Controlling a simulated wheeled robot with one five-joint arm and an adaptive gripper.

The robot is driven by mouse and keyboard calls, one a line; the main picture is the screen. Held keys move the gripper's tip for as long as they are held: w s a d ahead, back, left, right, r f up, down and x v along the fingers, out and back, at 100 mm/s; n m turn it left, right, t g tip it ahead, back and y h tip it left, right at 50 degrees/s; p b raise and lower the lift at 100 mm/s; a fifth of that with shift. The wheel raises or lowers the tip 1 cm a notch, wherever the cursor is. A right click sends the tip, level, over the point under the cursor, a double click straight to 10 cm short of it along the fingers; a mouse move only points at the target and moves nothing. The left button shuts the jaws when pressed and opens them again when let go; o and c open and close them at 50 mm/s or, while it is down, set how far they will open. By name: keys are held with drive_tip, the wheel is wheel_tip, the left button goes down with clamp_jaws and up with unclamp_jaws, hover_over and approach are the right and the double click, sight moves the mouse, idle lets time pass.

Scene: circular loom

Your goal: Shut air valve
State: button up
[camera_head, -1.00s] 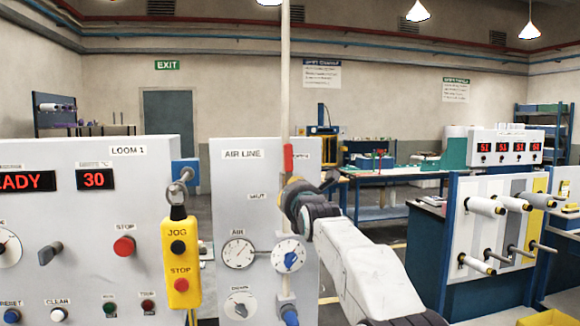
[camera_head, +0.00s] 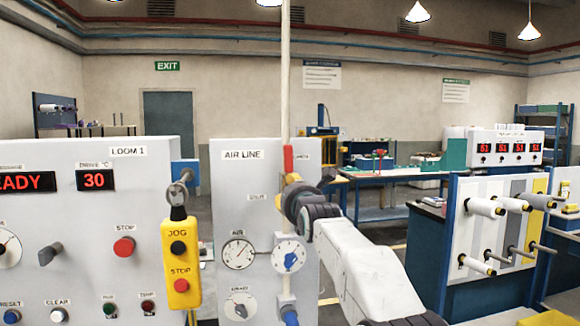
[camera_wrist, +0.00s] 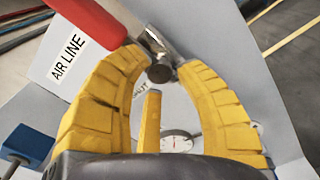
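The air valve's red handle (camera_head: 288,159) stands upright along the pale vertical pipe, in front of the AIR LINE panel (camera_head: 230,185). In the wrist view the red handle (camera_wrist: 92,18) enters from the upper left, and the metal valve body (camera_wrist: 150,42) with its dark round end sits between my fingertips. My gripper (camera_wrist: 160,68) has its yellow fingers spread, one on each side of the valve. The left fingertip is close to the handle's base; I cannot tell whether it touches. In the head view my gripper (camera_head: 298,196) is just below the handle and hides the valve body.
The panel has a SHUT label, an AIR gauge (camera_head: 238,254) and a blue-knobbed dial (camera_head: 289,256) below my gripper. A yellow JOG/STOP pendant (camera_head: 180,262) hangs to the left, beside the LOOM 1 panel (camera_head: 75,225). A spool rack (camera_head: 495,235) stands to the right.

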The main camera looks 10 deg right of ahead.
drive_tip(key=shift+o, duration=1.4)
drive_tip(key=s+b, duration=0.5)
drive_tip(key=s, duration=0.2)
drive_tip(key=shift+b, duration=0.4)
drive_tip(key=shift+c, duration=0.4)
